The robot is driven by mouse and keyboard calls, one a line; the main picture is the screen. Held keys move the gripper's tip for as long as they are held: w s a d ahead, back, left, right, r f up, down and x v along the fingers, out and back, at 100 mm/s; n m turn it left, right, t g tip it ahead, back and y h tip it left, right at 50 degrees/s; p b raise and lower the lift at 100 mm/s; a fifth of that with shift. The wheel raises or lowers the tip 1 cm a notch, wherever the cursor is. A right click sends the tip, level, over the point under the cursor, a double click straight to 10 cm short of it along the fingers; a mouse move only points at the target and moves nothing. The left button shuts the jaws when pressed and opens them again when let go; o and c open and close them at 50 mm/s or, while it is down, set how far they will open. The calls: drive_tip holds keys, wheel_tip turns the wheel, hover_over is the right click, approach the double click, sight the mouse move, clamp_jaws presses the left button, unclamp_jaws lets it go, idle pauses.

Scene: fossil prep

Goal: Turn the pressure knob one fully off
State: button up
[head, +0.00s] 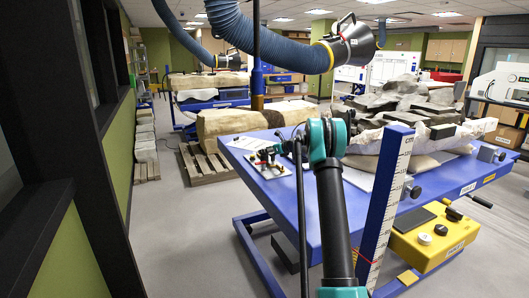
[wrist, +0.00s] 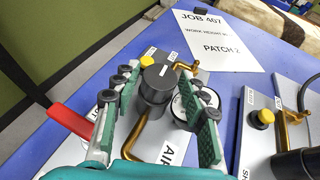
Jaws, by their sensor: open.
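In the wrist view my gripper (wrist: 166,88) is open. Its two green-padded fingers stand on either side of a black cylindrical knob or regulator body (wrist: 155,84), with gaps visible; contact is not clear. This is likely pressure knob one, but no number is readable on it. A yellow cap (wrist: 147,61) sits beside its top, and brass pipes run from it. A round gauge (wrist: 184,112) is partly hidden behind the right finger. A plate labelled AIR (wrist: 167,154) lies below. In the head view the fittings board (head: 267,166) is small on the blue table (head: 232,150).
A red lever (wrist: 70,122) lies left of my gripper. A second fitting with a yellow cap (wrist: 265,117) stands to the right. A JOB 407 sheet (wrist: 218,40) lies behind. In the head view a ruler post (head: 385,205) stands right of my arm, and a black-ended hose (head: 352,44) hangs above.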

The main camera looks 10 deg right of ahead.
drive_tip(key=shift+w+a+f, duration=0.25)
drive_tip(key=shift+w+a, duration=0.15)
drive_tip(key=shift+w, duration=0.15)
drive_tip(key=shift+c, duration=0.5)
drive_tip(key=c, duration=0.8)
drive_tip(key=shift+w+d+n+g+y, duration=0.1)
drive_tip(key=shift+n+g+y, duration=0.8)
drive_tip(key=shift+n+g, duration=0.25)
drive_tip(key=shift+n+g+y, duration=1.1)
drive_tip(key=shift+n+g, duration=0.25)
drive_tip(key=shift+n, duration=0.2)
drive_tip(key=o, duration=0.9)
